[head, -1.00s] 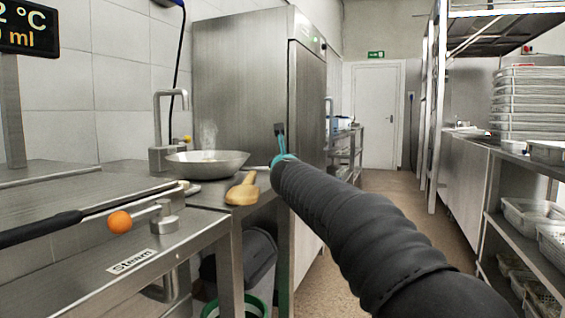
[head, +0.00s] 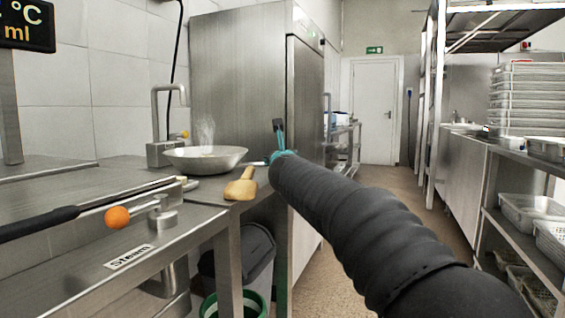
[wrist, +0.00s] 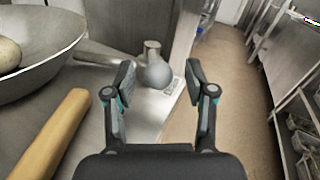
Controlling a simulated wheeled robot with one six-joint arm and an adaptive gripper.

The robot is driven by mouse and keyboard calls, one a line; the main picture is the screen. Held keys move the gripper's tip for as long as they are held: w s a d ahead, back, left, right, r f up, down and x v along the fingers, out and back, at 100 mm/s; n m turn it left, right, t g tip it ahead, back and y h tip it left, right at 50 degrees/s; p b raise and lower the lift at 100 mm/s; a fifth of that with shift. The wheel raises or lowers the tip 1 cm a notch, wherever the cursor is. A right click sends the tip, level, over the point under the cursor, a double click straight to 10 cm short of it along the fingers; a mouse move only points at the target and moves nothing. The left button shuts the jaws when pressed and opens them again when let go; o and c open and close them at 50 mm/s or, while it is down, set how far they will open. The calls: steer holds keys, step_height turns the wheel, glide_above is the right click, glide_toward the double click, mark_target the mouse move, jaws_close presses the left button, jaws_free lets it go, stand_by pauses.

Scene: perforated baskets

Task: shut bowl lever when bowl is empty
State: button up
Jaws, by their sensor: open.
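A wide metal bowl (head: 205,160) stands on the steel counter beside a tap, with steam rising above it. In the wrist view the bowl (wrist: 50,70) is at the left, and a pale round thing (wrist: 8,54) lies in it. A grey ball-ended lever (wrist: 156,72) shows beyond my fingers, next to a small label too small to read. My gripper (wrist: 158,90) is open and empty, with the lever knob seen between its fingertips; I cannot tell if they touch. In the head view my gripper (head: 278,135) is right of the bowl.
A wooden tool (head: 241,186) lies on the counter, close left of my gripper in the wrist view. An orange-knobbed lever (head: 117,217) by a "Steam" label is at the near left. A bin (head: 245,252) stands below. The aisle floor (head: 400,190) is clear; shelves stand right.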

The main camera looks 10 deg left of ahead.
steer(key=s+d, duration=0.2)
steer(key=s, duration=0.8)
steer(key=shift+s, duration=0.3)
steer(key=shift+c, duration=0.2)
